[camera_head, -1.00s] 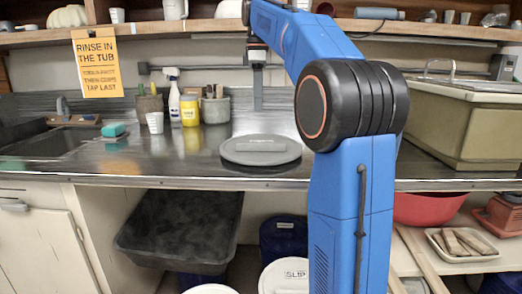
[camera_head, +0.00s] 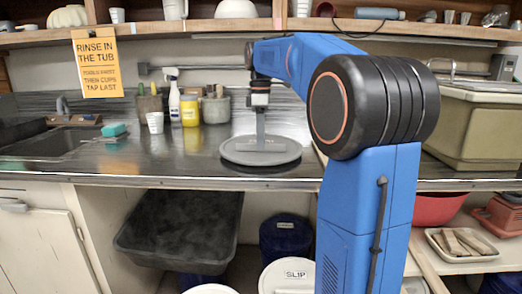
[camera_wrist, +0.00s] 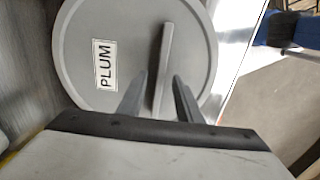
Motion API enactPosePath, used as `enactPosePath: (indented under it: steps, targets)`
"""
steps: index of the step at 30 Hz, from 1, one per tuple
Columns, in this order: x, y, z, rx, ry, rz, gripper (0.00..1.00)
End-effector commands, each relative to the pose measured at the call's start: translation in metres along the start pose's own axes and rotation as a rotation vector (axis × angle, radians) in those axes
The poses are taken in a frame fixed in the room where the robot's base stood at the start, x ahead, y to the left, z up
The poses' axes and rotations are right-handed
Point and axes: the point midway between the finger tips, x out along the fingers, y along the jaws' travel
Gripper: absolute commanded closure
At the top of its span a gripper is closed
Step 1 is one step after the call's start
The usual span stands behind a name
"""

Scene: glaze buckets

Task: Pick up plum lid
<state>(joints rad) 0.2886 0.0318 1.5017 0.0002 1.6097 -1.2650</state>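The plum lid (camera_head: 240,155) is a round grey disc lying flat on the dark counter, with a raised bar handle across it. In the wrist view the lid (camera_wrist: 130,25) shows its "PLUM" label (camera_wrist: 104,65) and the bar handle (camera_wrist: 166,60). My gripper (camera_head: 261,145) points down at the lid from above. In the wrist view its two fingers (camera_wrist: 158,85) are apart, one on each side of the bar, with gaps visible between fingers and bar. Contact with the lid's surface cannot be told.
A sink (camera_head: 45,143) is at the left. A spray bottle (camera_head: 174,98), yellow jar (camera_head: 190,110) and grey crock (camera_head: 216,108) stand behind the lid. An olive bin (camera_head: 475,120) stands at the right. Black tub (camera_head: 180,230) and white slip lid (camera_head: 290,275) are below the counter.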

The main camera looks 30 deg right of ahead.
Motion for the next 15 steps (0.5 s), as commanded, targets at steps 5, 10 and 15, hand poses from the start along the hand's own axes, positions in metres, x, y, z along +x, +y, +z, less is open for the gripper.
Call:
enactPosePath:
  steps: [5, 10, 15]
  targets:
    - [0.0078, -0.0001, -0.0001, 0.000, 0.001, 0.001, 0.68]
    - [0.0077, 0.0000, -0.0002, 0.000, 0.001, 0.001, 0.68]
    - [0.0079, -0.0001, -0.0002, 0.000, 0.001, 0.001, 0.68]
